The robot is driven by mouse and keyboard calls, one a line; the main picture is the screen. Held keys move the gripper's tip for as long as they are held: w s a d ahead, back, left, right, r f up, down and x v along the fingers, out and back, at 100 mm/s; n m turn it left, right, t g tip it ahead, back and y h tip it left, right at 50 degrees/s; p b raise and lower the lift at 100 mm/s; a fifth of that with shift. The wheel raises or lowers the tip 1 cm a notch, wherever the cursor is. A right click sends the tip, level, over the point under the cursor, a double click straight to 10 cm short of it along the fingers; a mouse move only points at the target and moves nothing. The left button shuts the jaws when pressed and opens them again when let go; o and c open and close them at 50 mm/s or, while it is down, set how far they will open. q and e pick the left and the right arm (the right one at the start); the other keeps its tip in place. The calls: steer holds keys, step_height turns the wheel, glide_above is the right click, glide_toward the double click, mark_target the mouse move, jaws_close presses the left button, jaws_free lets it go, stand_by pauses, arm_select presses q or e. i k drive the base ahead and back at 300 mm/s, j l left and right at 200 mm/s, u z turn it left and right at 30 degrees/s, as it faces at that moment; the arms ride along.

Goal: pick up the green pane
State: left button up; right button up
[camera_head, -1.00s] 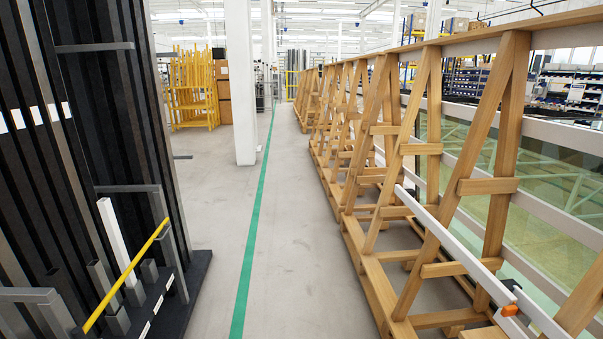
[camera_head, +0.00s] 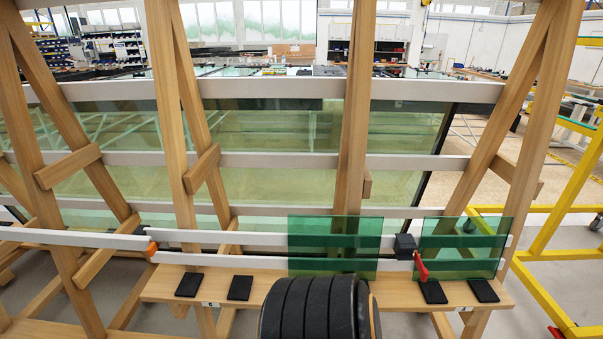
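Two green panes show in the head view. One green pane (camera_head: 335,227) stands right of centre, in front of a wooden post. The other green pane (camera_head: 465,226) stands farther right. Both are see-through, look upright, and have white rails showing through them. Their lower edges meet the back part of a wooden shelf (camera_head: 262,275); the exact contact is not clear. A black block (camera_head: 405,243) with a red handle (camera_head: 420,267) sits between the panes, close to the right one's left edge. Neither of my grippers is in view.
A wooden A-frame rack (camera_head: 163,100) holds large pale glass behind the shelf. Black pads (camera_head: 188,284) lie on the shelf. A black ribbed round object (camera_head: 312,310) blocks the bottom middle. A yellow frame (camera_head: 565,200) stands at the right, with open floor behind it.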

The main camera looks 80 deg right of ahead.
mark_target(450, 247)
steer(key=z, duration=1.4)
steer(key=l+z, duration=0.1)
steer(key=z, duration=0.35)
steer(key=k+z, duration=0.1)
steer(key=z, duration=0.4)
steer(key=l+z, duration=0.1)
steer(key=z, duration=1.3)
steer(key=i+l+u, duration=0.1)
steer(key=u, duration=0.3)
steer(key=l+u, duration=0.45)
steer(key=i+l+u, duration=0.1)
steer(key=u, duration=0.3)
